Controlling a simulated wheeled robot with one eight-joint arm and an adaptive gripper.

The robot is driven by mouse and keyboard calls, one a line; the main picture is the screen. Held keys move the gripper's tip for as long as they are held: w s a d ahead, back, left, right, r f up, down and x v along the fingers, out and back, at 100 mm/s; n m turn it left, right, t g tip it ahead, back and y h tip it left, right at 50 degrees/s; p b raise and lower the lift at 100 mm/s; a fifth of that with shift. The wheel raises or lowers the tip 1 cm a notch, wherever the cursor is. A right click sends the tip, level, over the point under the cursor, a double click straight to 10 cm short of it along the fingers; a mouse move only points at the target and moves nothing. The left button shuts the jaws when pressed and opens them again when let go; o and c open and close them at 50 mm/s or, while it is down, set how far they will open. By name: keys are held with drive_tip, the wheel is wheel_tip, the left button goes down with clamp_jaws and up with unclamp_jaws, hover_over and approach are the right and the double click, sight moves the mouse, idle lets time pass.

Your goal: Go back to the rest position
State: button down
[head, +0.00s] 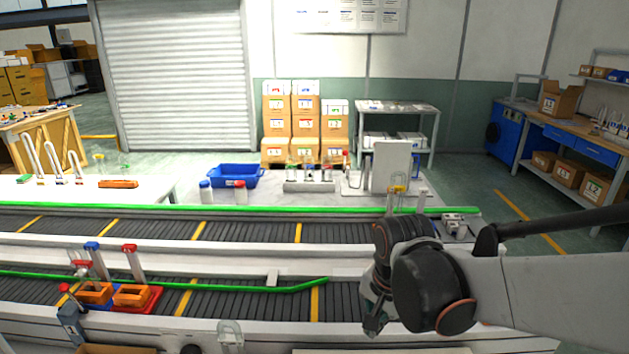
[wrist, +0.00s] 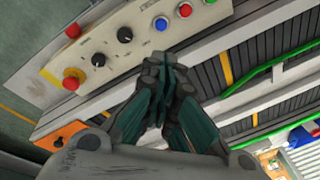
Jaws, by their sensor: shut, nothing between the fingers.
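My gripper (head: 374,325) hangs above the right part of the near conveyor (head: 345,298) in the head view, with my arm reaching in from the right edge. In the wrist view my gripper (wrist: 165,70) has its fingers closed together, with nothing between them. Beyond the fingertips is a control panel (wrist: 140,30) with knobs and red, blue and green buttons. The fingers appear apart from the panel, though the gap is hard to judge.
Two conveyors cross the front, with green rails. Red and blue fixtures holding orange blocks (head: 132,294) stand on the near conveyor at left. A blue bin (head: 234,176), small bottles and a white upright panel (head: 391,166) stand behind the far conveyor (head: 260,232). Stacked boxes (head: 305,128) stand farther back.

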drive_tip(key=s+d+r+n+t+b, duration=0.1)
drive_tip(key=s+d+r+n+t, duration=0.4)
drive_tip(key=s+n, duration=0.3)
drive_tip(key=shift+s+d+r+n+b, duration=0.4)
drive_tip(key=shift+s+d+r, duration=0.25)
drive_tip(key=shift+s+d, duration=0.2)
idle(1.3)
